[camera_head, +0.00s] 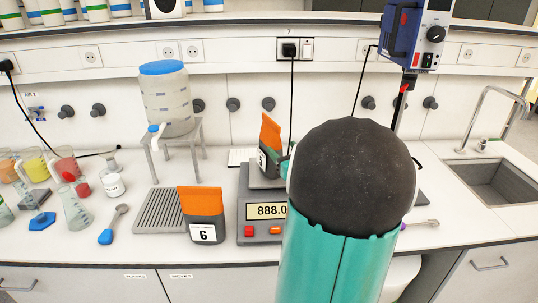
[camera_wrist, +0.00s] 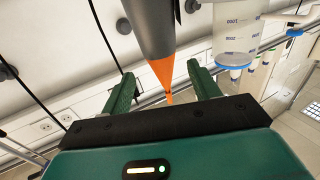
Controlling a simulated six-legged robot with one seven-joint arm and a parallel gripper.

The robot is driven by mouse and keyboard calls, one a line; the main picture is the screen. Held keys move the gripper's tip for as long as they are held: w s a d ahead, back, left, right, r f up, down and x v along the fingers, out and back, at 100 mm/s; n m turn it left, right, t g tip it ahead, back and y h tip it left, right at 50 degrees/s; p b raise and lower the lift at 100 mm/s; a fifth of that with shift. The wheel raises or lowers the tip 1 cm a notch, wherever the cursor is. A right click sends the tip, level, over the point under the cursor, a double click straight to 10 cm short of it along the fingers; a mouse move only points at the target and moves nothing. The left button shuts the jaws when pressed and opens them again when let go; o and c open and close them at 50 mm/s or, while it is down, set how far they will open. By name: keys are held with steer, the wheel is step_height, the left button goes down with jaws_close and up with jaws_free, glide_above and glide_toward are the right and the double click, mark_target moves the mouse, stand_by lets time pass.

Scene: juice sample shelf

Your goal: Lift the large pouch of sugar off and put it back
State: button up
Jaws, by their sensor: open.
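An orange-topped, dark pouch (camera_head: 270,135) stands on the scale, partly hidden by my arm. Its white label is only partly visible. No label reading sugar can be made out. My gripper (camera_wrist: 162,72) is open, its two green fingers on either side of an orange and dark pouch (camera_wrist: 154,28) seen edge-on, with gaps visible on both sides. In the head view my arm hides most of the gripper beside the scale pouch.
The scale (camera_head: 262,212) reads 888.0. A ribbed grey tray (camera_head: 160,210) and a stand with a blue-lidded tank (camera_head: 166,95) are left of it. Glassware (camera_head: 75,210) crowds the far left. A sink (camera_head: 490,180) is at right.

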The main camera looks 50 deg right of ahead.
mark_target(273, 141)
steer(key=x, duration=0.7)
steer(key=shift+w+f, duration=0.15)
steer(key=shift+f, duration=0.25)
jaws_close()
steer(key=shift+d+r, duration=0.1)
steer(key=shift+r, duration=0.05)
